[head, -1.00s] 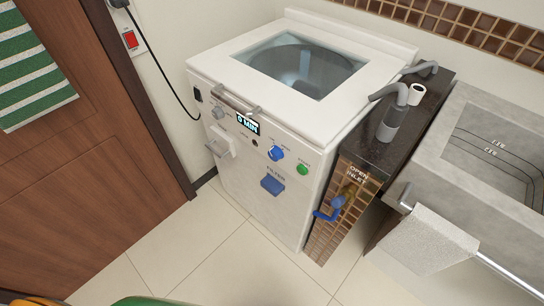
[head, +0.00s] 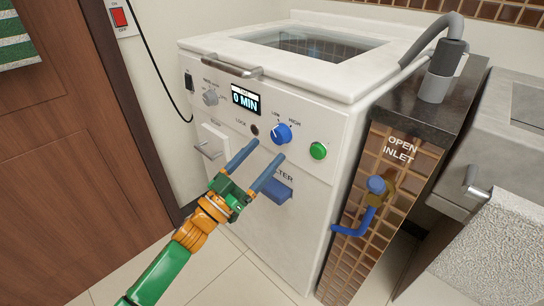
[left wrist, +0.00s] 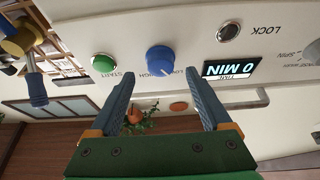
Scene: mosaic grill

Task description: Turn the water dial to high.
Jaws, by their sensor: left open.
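The water dial (head: 281,133) is a round blue knob on the white machine's front panel, between the words LOW and HIGH. A pale mark on it appears to lie toward the LOW side. My left gripper (head: 267,151) is open, its two blue fingers pointing at the panel just below and left of the dial in the head view. In the left wrist view, which is upside down, the dial (left wrist: 160,59) sits beyond and between the open fingertips (left wrist: 161,79); no contact shows. My right gripper is not in view.
A green start button (head: 318,150) is right of the dial. A display (head: 245,101) reading 0 MIN, a lock hole (head: 255,130) and a grey knob (head: 210,98) are left. A blue filter handle (head: 276,188) sits below. A blue inlet valve (head: 365,210) is on the tiled pillar.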

